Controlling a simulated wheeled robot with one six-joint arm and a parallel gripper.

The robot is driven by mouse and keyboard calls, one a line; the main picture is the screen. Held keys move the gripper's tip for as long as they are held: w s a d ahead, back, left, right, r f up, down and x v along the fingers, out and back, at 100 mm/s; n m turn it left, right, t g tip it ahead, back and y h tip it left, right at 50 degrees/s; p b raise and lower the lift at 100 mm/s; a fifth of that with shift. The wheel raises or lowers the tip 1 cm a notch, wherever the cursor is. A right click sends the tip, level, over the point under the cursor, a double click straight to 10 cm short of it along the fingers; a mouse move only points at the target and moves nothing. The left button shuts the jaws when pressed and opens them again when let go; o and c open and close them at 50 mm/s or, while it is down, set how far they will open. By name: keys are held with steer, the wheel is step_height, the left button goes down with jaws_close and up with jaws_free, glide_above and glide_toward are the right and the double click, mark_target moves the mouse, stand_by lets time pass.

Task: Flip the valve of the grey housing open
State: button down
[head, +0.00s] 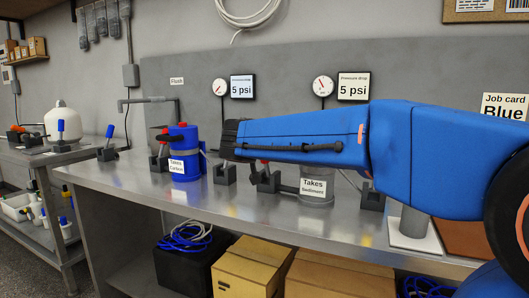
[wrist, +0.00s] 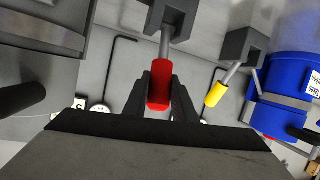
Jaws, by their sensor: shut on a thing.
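The grey housing (head: 317,188), labelled "Takes Sediment", stands on the steel bench, its upper part hidden behind my arm. In the wrist view a grey cylinder at the upper left (wrist: 45,25) looks like the same housing. A valve lever with a red handle (wrist: 160,84) rises from a dark grey block (wrist: 172,12). My gripper (wrist: 161,78) is shut on this red handle, one finger on each side. In the head view my gripper (head: 229,138) is a dark end left of the grey housing, and its fingers cannot be made out.
A blue housing (head: 183,150), labelled "Takes Carbon", stands to the left. A yellow-handled lever (wrist: 214,94) stands between the red lever and the blue housing in the wrist view. Two gauges (head: 220,87) (head: 323,86) with 5 psi displays are behind. Boxes (head: 250,270) sit below the bench.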

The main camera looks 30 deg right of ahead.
steer(key=shift+f, duration=0.1)
stand_by(0.4)
steer(key=c, duration=1.5)
jaws_free()
steer(key=shift+s+a, duration=0.1)
steer(key=shift+o, duration=0.2)
steer(key=v, duration=1.7)
steer(key=shift+s, duration=0.15)
steer(key=shift+a, duration=0.1)
